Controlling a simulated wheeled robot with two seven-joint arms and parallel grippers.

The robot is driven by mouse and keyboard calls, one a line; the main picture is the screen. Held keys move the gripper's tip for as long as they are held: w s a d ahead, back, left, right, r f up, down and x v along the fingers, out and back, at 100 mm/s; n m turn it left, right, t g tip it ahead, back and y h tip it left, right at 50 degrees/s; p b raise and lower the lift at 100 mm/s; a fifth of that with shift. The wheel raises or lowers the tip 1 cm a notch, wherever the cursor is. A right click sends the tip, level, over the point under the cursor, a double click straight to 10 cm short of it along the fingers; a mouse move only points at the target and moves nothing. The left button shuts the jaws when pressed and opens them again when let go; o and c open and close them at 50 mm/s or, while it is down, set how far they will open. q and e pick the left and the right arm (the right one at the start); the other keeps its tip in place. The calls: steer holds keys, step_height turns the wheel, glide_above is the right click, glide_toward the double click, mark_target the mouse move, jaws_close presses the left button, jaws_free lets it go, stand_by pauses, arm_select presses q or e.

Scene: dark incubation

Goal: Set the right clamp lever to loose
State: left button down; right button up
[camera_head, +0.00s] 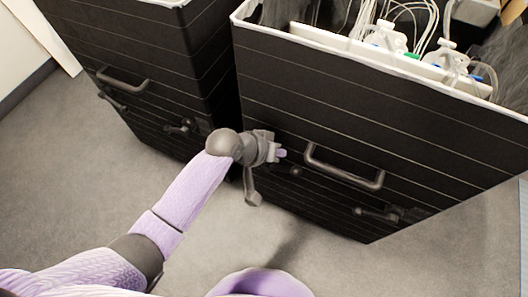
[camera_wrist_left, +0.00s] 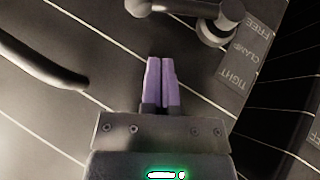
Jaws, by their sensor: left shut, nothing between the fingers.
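The right dark cabinet (camera_head: 330,130) has a clamp lever whose dark knob (camera_head: 295,171) shows just below my left gripper. My left gripper (camera_head: 282,153) is shut and empty, near the cabinet front. In the left wrist view its purple fingertips (camera_wrist_left: 161,62) lie together below the lever (camera_wrist_left: 172,8), apart from it in the picture. The lever's round pivot (camera_wrist_left: 215,32) sits beside a label (camera_wrist_left: 245,48) reading FREE, CLAMP, TIGHT. The lever arm points left there, towards the handle; its setting I cannot tell. A second lever (camera_head: 375,213) sits farther right. My right gripper is not in view.
A bar handle (camera_head: 343,172) sticks out right of my left gripper; it shows in the left wrist view (camera_wrist_left: 40,62). A second dark cabinet (camera_head: 140,60) stands left across a narrow gap. Tubing and bottles (camera_head: 390,38) fill the right cabinet's top. Grey floor (camera_head: 90,180) is open in front.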

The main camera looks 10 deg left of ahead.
mark_target(281, 169)
arm_select(q)
steer(key=f, duration=0.1)
steer(key=s+d+f+b, duration=0.1)
steer(key=f, duration=0.1)
steer(key=shift+s+d+f+b, duration=0.1)
steer(key=shift+s+b, duration=0.1)
steer(key=shift+b, duration=0.1)
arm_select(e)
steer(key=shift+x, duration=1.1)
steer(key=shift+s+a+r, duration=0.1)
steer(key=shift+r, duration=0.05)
arm_select(q)
steer(key=shift+d+p, duration=0.15)
steer(key=shift+p, duration=0.25)
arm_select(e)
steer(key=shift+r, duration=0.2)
